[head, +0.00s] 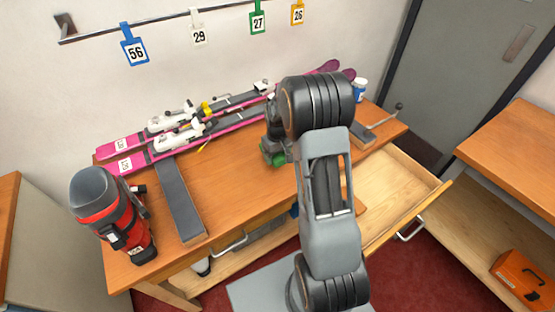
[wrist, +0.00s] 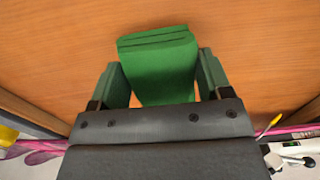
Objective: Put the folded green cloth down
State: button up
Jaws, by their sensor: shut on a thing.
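The folded green cloth (wrist: 160,72) is between the two dark green fingers of my gripper (wrist: 159,62) in the wrist view. My gripper is shut on it, and its folded layers show at the far end. The near end of the cloth is hidden by the gripper body. In the head view the green cloth (head: 278,160) is a small patch below my gripper (head: 270,150), partly hidden by my arm. It is over the wooden bench top (head: 235,190); I cannot tell whether it touches the wood.
Pink skis (head: 125,165) with white bindings lie along the back of the bench. A dark grey strip (head: 180,200) and a red-and-grey ski boot (head: 125,225) are at the left. A white-and-blue bottle (head: 360,90) stands back right. An open drawer (head: 425,175) juts out at the right.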

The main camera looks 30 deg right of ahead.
jog(key=shift+w+d+f, duration=0.1)
jog(key=shift+w+f, duration=0.1)
jog(key=shift+f, duration=0.1)
jog(key=shift+w+f, duration=0.1)
jog(key=shift+f, duration=1.5)
jog(key=shift+f, duration=0.1)
jog(key=shift+f, duration=0.15)
jog(key=o, duration=0.9)
jog(key=shift+c, duration=0.2)
